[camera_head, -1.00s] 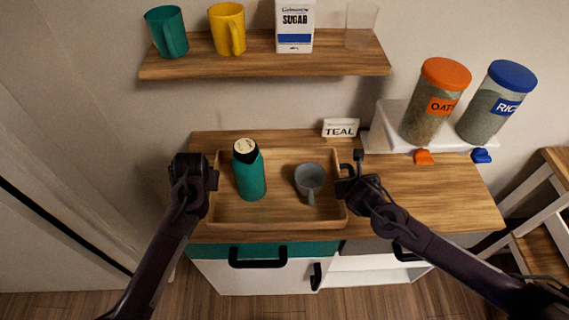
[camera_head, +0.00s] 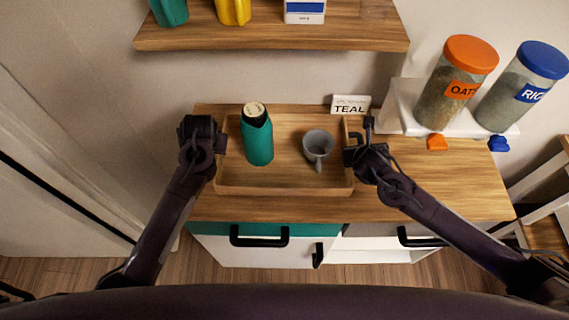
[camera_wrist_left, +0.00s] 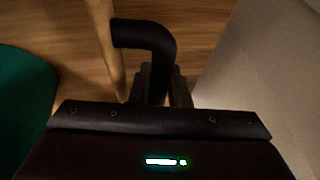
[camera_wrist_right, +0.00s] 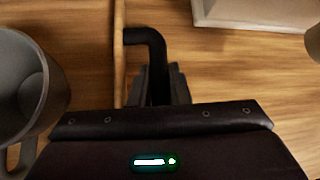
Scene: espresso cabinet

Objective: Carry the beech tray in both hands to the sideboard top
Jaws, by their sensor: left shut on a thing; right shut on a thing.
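The beech tray (camera_head: 285,182) is over the left part of the wooden sideboard top (camera_head: 440,190); whether it touches the top is hard to tell. A teal bottle with a dark cap (camera_head: 258,142) and a grey mug (camera_head: 318,145) stand upright in it. My left gripper (camera_head: 218,143) is shut on the tray's left black handle, which shows in the left wrist view (camera_wrist_left: 150,38). My right gripper (camera_head: 350,150) is shut on the right black handle, seen in the right wrist view (camera_wrist_right: 150,40).
A TEAL sign (camera_head: 350,104) stands behind the tray's right corner. A white dispenser stand (camera_head: 405,115) with oats (camera_head: 455,85) and rice (camera_head: 520,88) jars is at the back right. A wall shelf (camera_head: 270,37) hangs above. The right part of the top is clear.

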